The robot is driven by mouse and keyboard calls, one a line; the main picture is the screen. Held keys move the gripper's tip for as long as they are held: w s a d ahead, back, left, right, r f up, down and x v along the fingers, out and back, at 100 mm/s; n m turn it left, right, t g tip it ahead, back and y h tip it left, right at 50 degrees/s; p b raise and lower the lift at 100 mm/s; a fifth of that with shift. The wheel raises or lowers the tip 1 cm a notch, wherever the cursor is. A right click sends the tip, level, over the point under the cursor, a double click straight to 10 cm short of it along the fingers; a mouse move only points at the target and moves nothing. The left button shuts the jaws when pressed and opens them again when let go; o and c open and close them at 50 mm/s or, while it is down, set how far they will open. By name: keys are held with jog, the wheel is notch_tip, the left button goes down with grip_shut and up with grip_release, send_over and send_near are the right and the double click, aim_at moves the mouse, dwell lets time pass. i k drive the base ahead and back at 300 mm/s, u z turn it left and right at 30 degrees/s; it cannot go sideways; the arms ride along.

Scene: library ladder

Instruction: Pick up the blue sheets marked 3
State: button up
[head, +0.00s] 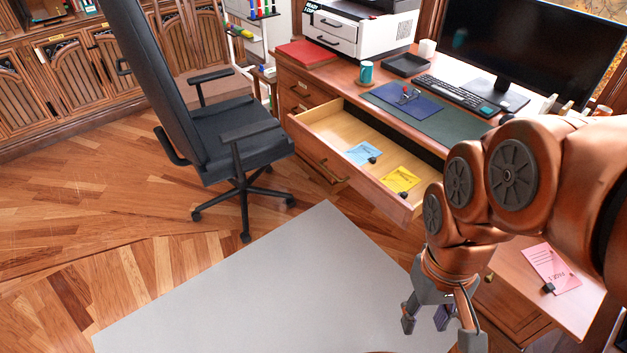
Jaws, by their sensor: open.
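Light blue sheets (362,152) lie in the open desk drawer (322,128), with a small black clip at their lower right. Their print is too small to read, so I cannot tell whether they are marked 3. My gripper (440,326) is open and points down at the lower right, in front of the desk and well apart from the blue sheets. It appears empty.
Yellow sheets (401,179) with a black clip lie nearer in the same drawer. Pink sheets (552,268) lie on a lower wooden surface at right. A black office chair (235,140) stands left of the drawer. A grey mat (270,290) lies clear in front.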

aim_at(362, 155)
jog(key=u, duration=1.45)
jog(key=i, duration=0.95)
jog(key=z, duration=0.95)
jog(key=i, duration=0.85)
jog(key=z, duration=0.95)
